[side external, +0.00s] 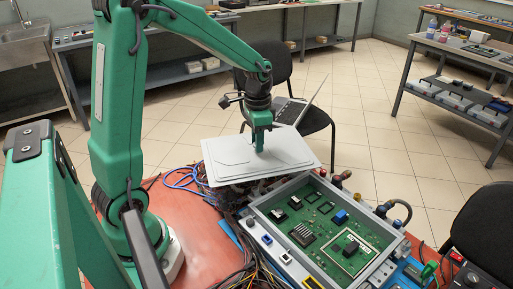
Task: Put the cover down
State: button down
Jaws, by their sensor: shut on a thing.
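The cover (228,158) is a flat, light grey panel with a raised outline. It is held roughly level, a little tilted, beyond and to the left of the open grey case (262,223). My gripper (260,148) points down onto the cover, right of its middle, and is shut on it. The fingertips and the exact grip point are too small to make out. The case holds a green circuit board (318,222) with black chips and a blue part. The cover overlaps the tangle of cables behind the case in this view; I cannot tell whether it touches them.
Loose cables (238,262) and blue wires (185,180) lie around the case on the red-orange table (195,222). Hose fittings (400,210) stick out at the case's right. A black chair (312,122) with a laptop (292,108) stands behind. Bare table shows left of the case.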

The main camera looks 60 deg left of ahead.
aim_at(235, 140)
jog(key=s+a+n, duration=0.1)
jog(key=a, duration=0.1)
jog(key=s+a+n, duration=0.1)
jog(key=a, duration=0.2)
jog(key=s+a+f+n, duration=0.1)
jog(key=a, duration=0.1)
jog(key=shift+a, duration=0.4)
jog(key=shift+f, duration=0.15)
jog(key=shift+f, duration=4.9)
jog(key=shift+f, duration=0.15)
jog(key=c, duration=1.2)
grip_release()
notch_tip(235, 140, up, 12)
jog(key=shift+r, duration=0.2)
jog(key=shift+d, duration=0.1)
